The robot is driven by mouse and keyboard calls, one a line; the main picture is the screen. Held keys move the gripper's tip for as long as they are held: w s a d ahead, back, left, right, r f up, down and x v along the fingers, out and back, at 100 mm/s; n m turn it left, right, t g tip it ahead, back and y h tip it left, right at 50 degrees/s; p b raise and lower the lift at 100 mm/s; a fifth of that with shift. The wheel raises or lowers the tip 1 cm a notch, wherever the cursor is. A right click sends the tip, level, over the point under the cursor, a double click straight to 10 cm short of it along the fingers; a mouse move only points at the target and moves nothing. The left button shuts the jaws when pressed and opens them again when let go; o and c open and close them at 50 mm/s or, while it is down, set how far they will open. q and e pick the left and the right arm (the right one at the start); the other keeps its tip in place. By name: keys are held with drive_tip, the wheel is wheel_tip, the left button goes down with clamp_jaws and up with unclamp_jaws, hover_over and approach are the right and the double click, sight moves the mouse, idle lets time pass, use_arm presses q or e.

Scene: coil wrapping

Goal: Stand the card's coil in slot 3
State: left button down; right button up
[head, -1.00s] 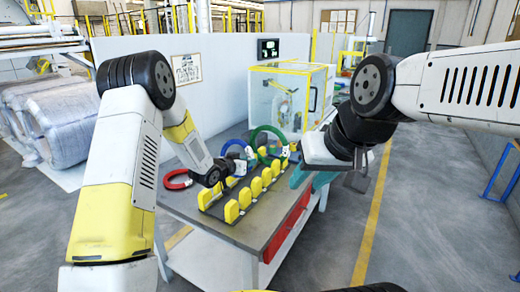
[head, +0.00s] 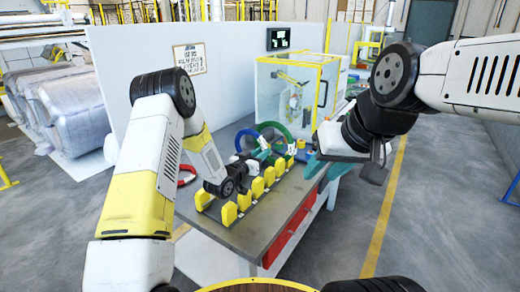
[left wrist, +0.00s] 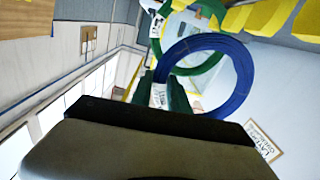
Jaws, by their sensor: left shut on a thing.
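A blue coil (head: 246,138) with a white tag is held near the far end of the rack. My left gripper (head: 260,156) is shut on it; the left wrist view shows the blue ring (left wrist: 212,75) between the dark green fingers (left wrist: 165,92). A green coil (head: 278,130) stands just beyond, partly hidden by the blue one. A red coil (head: 188,171) lies on the table, left of the rack. The rack's yellow blocks (head: 244,200) form rows; slot numbers are not legible. My right gripper (head: 318,172) hangs right of the table; its opening is unclear.
The grey table (head: 262,232) has bare room at its front right.

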use_arm(q)
drive_tip(key=shift+f, duration=3.75)
drive_tip(key=shift+s+f, duration=0.1)
drive_tip(key=shift+f, duration=0.1)
use_arm(e)
drive_tip(key=shift+s, duration=0.15)
